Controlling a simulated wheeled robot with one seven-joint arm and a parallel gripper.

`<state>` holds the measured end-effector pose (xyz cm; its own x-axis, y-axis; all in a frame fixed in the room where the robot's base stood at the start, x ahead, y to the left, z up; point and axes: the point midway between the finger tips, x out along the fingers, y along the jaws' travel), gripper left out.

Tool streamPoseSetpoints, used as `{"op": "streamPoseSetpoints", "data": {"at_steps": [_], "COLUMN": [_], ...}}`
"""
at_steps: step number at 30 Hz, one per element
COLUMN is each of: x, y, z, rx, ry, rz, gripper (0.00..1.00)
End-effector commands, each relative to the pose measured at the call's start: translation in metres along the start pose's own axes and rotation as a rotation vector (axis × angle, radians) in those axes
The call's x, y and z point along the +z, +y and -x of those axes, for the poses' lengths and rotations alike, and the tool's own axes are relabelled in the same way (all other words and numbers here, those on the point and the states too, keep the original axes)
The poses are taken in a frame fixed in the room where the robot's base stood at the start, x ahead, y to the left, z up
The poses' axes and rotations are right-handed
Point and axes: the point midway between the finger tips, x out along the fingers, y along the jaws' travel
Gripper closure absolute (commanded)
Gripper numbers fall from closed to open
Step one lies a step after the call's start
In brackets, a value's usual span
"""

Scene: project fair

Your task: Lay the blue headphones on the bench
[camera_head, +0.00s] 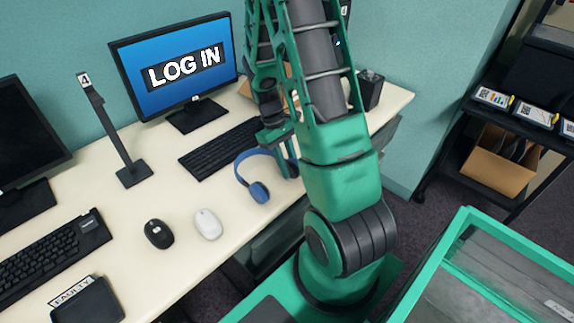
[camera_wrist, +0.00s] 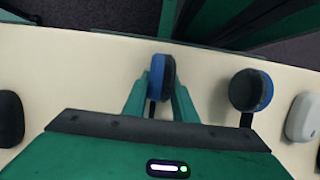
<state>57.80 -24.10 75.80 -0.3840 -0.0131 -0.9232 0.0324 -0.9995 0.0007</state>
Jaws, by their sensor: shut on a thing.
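The blue headphones (camera_head: 258,192) are at the front right part of the cream bench (camera_head: 185,198), right of the white mouse. One ear cup and part of the band show in the head view; the rest is partly behind my arm. My gripper (camera_head: 288,165) is low over the bench there. In the wrist view, my gripper (camera_wrist: 160,95) is shut on one blue and black ear cup of the headphones (camera_wrist: 158,72). The other ear cup (camera_wrist: 250,90) is to the right, over the bench top. I cannot tell whether the headphones touch the bench.
A black keyboard (camera_head: 222,148) and a monitor (camera_head: 178,70) are behind the headphones. A white mouse (camera_head: 208,224) and a black mouse (camera_head: 158,234) are to the left. A black stand (camera_head: 130,172) is farther left. A dark pen cup (camera_head: 370,90) is near the bench's right end.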

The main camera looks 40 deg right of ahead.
Motion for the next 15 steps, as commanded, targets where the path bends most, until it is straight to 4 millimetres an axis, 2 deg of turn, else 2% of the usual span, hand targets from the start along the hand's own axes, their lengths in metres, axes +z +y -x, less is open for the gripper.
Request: {"op": "streamPoseSetpoints", "data": {"at_steps": [15], "x": [-0.0018], "y": [-0.0006], "z": [-0.0037], "rx": [0.000], "ry": [-0.001], "rz": [0.001], "gripper": [1.00]}}
